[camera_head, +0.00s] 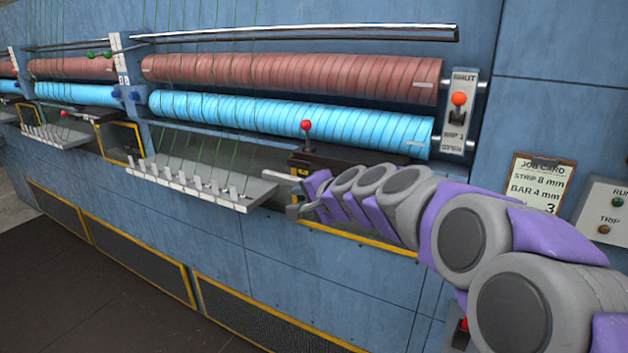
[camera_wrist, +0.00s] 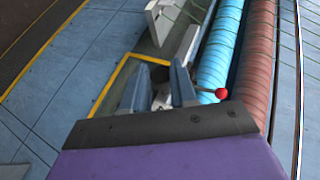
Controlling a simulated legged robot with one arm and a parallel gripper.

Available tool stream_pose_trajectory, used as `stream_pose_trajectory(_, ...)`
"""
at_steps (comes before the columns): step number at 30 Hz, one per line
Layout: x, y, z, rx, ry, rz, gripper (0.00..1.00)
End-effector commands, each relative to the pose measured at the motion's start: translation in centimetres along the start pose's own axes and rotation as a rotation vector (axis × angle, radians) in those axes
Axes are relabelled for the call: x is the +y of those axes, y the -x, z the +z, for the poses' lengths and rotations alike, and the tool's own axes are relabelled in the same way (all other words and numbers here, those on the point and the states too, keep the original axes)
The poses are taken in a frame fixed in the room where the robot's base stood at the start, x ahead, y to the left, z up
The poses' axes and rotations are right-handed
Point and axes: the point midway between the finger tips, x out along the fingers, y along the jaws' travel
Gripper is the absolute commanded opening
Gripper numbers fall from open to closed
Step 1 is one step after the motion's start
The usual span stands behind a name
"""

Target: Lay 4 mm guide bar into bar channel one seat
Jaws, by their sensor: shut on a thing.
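My gripper (camera_head: 294,192) reaches left from my arm, just off the right end of a pale ledge with several upright tabs (camera_head: 205,186). In the wrist view my gripper (camera_wrist: 160,88) has its two blue-grey fingers on either side of a small pale grey piece (camera_wrist: 162,98). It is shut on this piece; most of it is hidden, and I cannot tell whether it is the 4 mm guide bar. A pale straight strip (camera_wrist: 187,42) lies beyond the fingers, beside the blue roller. I cannot make out bar channel one clearly.
Blue (camera_head: 285,120) and red-brown (camera_head: 290,75) rollers run above the ledge. A red-knobbed lever (camera_head: 306,126) stands close above my gripper. A yellow-edged opening (camera_head: 360,236) lies below it. A job card (camera_head: 535,183) reads strip 8 mm, bar 4 mm. The dark floor (camera_head: 80,295) is clear.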

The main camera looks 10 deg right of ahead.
Motion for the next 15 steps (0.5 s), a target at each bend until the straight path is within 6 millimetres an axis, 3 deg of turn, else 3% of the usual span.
stream_pose_trajectory(3, -0.9, 1.0, -0.8, -0.023, 0.008, -0.006, 0.0)
stream_pose_trajectory(8, -0.8, 1.6, -1.7, -0.029, 0.007, -0.011, 0.0)
stream_pose_trajectory(15, -0.8, 1.4, -1.4, -0.029, 0.007, -0.01, 0.0)
